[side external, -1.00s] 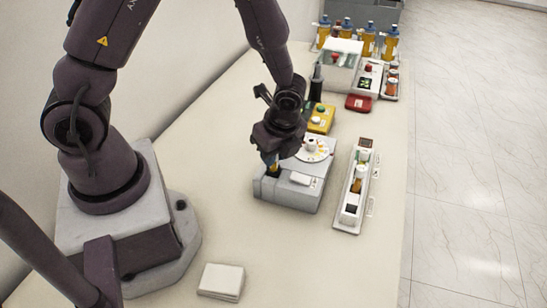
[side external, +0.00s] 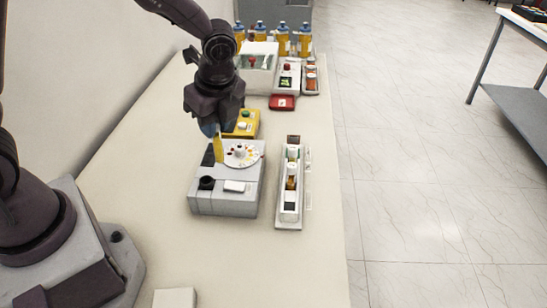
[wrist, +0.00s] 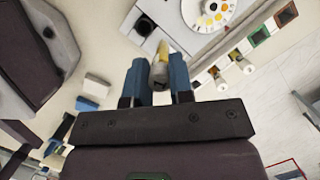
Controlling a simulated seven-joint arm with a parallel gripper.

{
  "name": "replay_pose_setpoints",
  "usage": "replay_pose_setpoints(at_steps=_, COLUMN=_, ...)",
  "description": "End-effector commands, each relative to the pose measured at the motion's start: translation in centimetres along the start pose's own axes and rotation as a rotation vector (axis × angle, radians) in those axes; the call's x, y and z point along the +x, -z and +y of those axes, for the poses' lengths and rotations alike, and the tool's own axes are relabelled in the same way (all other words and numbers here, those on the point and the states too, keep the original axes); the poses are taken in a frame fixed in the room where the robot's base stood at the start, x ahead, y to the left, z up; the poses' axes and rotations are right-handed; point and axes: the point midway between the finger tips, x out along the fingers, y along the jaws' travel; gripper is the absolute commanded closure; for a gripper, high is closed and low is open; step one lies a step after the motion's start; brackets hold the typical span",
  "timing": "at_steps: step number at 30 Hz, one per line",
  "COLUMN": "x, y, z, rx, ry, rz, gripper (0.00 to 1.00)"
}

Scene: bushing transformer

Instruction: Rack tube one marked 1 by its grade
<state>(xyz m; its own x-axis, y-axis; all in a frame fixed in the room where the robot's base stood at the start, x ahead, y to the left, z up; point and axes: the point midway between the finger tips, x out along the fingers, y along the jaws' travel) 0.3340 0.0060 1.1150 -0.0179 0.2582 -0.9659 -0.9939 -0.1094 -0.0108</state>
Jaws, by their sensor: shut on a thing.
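My gripper (side external: 211,128) is shut on an amber-yellow tube (side external: 218,149), held near upright above the grey tester (side external: 226,203). In the wrist view the tube (wrist: 161,62) sits between the blue fingertips of my gripper (wrist: 158,78), its end cap toward the camera. No mark is readable on it. The tester has a round white dial (side external: 242,154) with coloured spots and a round black well (side external: 207,183), which looks empty. A narrow white rack (side external: 289,214) stands right of the tester, with coloured slots and an amber item (side external: 291,178) in its middle.
A yellow box (side external: 243,123) with a green button is just behind the tester. A red tray (side external: 282,103), a white machine (side external: 257,66) and several blue-capped amber bottles (side external: 283,42) stand farther back. The table front is mostly clear, except a white block (side external: 174,299).

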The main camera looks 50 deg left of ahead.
Motion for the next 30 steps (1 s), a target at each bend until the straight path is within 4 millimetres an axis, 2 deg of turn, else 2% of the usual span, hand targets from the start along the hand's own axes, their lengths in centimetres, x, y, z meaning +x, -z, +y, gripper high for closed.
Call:
replay_pose_setpoints(at_steps=1, x=-0.5, y=0.6, z=-1.5, rx=0.051, ry=0.021, rz=0.003, gripper=1.0)
replay_pose_setpoints(at_steps=4, x=-1.6, y=1.3, z=-3.9, rx=0.163, ry=0.055, rz=0.003, gripper=1.0)
replay_pose_setpoints(at_steps=7, x=-2.5, y=1.5, z=-5.2, rx=0.248, ry=0.074, rz=-0.002, gripper=1.0)
replay_pose_setpoints(at_steps=10, x=-2.2, y=1.6, z=-6.1, rx=0.291, ry=0.071, rz=-0.006, gripper=1.0)
replay_pose_setpoints(at_steps=14, x=-1.0, y=2.3, z=-8.6, rx=0.298, ry=0.067, rz=-0.007, gripper=1.0)
replay_pose_setpoints(at_steps=21, x=1.4, y=3.7, z=-14.2, rx=0.296, ry=0.068, rz=-0.007, gripper=1.0)
replay_pose_setpoints(at_steps=25, x=3.9, y=4.6, z=-16.2, rx=0.296, ry=0.066, rz=-0.008, gripper=1.0)
replay_pose_setpoints(at_steps=30, x=5.8, y=5.3, z=-17.9, rx=0.295, ry=0.069, rz=-0.008, gripper=1.0)
